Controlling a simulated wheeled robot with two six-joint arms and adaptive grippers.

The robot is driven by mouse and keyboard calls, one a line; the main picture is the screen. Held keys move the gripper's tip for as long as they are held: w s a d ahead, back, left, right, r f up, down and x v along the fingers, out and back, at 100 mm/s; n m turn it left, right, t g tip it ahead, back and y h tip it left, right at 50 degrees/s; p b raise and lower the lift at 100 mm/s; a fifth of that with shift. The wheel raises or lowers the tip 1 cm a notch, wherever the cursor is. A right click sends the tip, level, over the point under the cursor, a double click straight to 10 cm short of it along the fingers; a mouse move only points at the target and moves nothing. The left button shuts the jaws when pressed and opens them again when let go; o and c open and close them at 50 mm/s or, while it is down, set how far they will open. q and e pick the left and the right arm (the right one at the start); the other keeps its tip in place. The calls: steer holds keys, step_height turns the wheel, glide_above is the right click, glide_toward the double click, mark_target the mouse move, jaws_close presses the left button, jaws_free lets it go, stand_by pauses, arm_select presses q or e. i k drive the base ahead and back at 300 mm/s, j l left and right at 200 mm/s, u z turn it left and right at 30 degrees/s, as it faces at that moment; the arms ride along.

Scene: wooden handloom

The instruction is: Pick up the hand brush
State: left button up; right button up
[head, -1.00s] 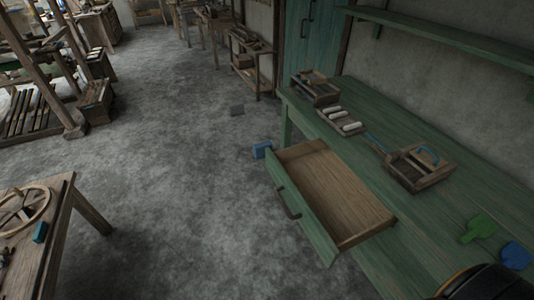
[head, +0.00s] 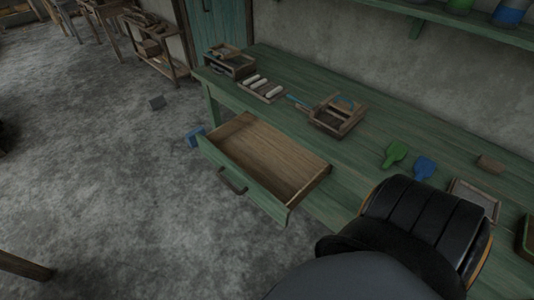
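I cannot tell for sure which thing is the hand brush. A wooden box (head: 325,122) on the green workbench has a blue curved part inside, and a thin blue handle (head: 298,103) sticks out at its left. A green paddle-shaped thing (head: 394,153) and a blue paddle-shaped thing (head: 425,168) lie flat on the bench. A small brown block (head: 490,164) lies to their right. A black arm part of mine fills the lower right. Neither gripper shows.
The bench's drawer (head: 270,158) stands open and empty, jutting over the floor. A tray with white rolls (head: 262,90) and a wooden rack (head: 230,62) are at the bench's far end. A framed panel (head: 475,198) lies at right. A shelf (head: 405,28) with jars runs above.

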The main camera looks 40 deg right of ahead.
mark_target(494, 167)
steer(key=z, duration=3.2)
